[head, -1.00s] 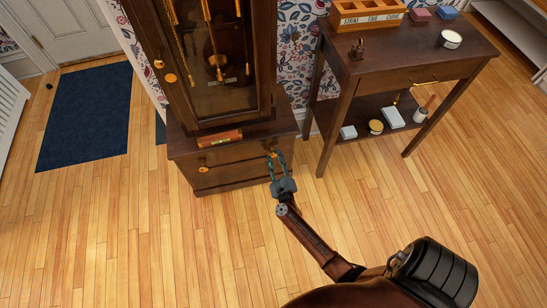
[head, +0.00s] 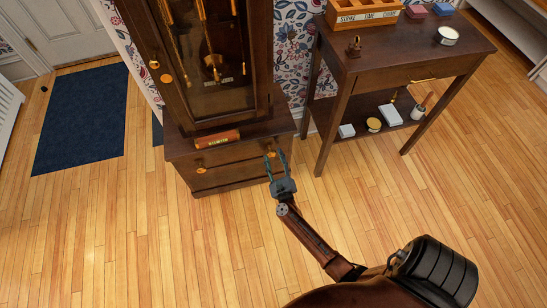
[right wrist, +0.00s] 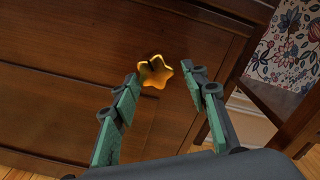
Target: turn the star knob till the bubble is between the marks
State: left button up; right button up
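The star knob (right wrist: 155,72) is a brass, star-shaped knob on the dark wooden base of the tall clock. It shows small in the head view (head: 269,153). My right gripper (right wrist: 165,76) is open, with its green-padded fingertips on either side of the knob. The left fingertip is close to the knob and a small gap shows on the right; I cannot tell whether either touches. A reddish level (head: 217,138) with a pale window lies on the base ledge below the clock's glass door. Its bubble and marks are too small to read. My left gripper is out of view.
A second brass knob (head: 200,167) sits on the left of the clock base. A dark side table (head: 400,62) stands close on the right, with a wooden box (head: 362,15) and small items. The wooden floor (head: 130,240) in front is clear.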

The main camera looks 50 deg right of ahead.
jog(key=shift+w+a+r, duration=0.1)
jog(key=shift+w+a, duration=0.05)
jog(key=shift+a, duration=0.05)
dwell(0.3)
